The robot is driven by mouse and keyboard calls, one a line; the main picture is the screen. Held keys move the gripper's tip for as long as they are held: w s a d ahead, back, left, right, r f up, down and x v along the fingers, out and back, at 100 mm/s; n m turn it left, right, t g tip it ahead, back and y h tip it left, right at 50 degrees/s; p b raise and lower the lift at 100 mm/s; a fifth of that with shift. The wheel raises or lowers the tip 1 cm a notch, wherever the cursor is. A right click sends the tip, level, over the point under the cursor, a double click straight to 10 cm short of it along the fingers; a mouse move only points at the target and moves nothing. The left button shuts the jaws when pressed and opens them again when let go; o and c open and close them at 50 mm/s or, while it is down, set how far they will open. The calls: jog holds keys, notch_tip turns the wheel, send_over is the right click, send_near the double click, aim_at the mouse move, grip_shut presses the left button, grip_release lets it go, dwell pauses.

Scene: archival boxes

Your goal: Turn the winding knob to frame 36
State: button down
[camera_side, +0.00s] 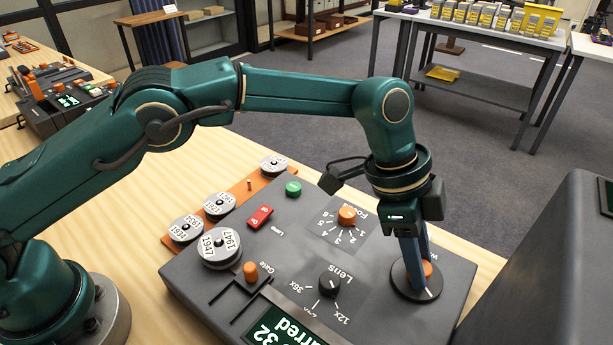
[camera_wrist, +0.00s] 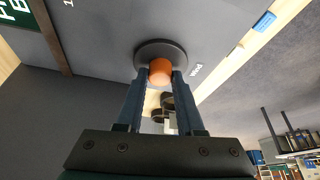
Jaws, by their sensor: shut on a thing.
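The winding knob is a dark round disc (camera_side: 408,290) with an orange crank grip (camera_side: 428,268), at the right of the grey reader panel. In the wrist view the disc (camera_wrist: 143,50) shows beside the word "Wind", and the orange grip (camera_wrist: 160,72) stands between my fingers. My gripper (camera_side: 414,262) points down over the disc and is shut on the orange grip; its fingers also show in the wrist view (camera_wrist: 159,80).
The panel carries an orange focus knob (camera_side: 347,215), a black lens knob (camera_side: 329,285), a red lamp switch (camera_side: 260,217), a green button (camera_side: 293,188) and an orange gate knob (camera_side: 251,271). Labelled reels (camera_side: 219,247) stand at the left. A dark housing (camera_side: 545,265) rises close at the right.

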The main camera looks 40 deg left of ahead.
aim_at(399, 268)
jog(key=shift+m, duration=0.6)
jog(key=c, duration=0.5)
grip_release()
jog(key=shift+v, duration=2.55)
jog(key=shift+c, duration=0.2)
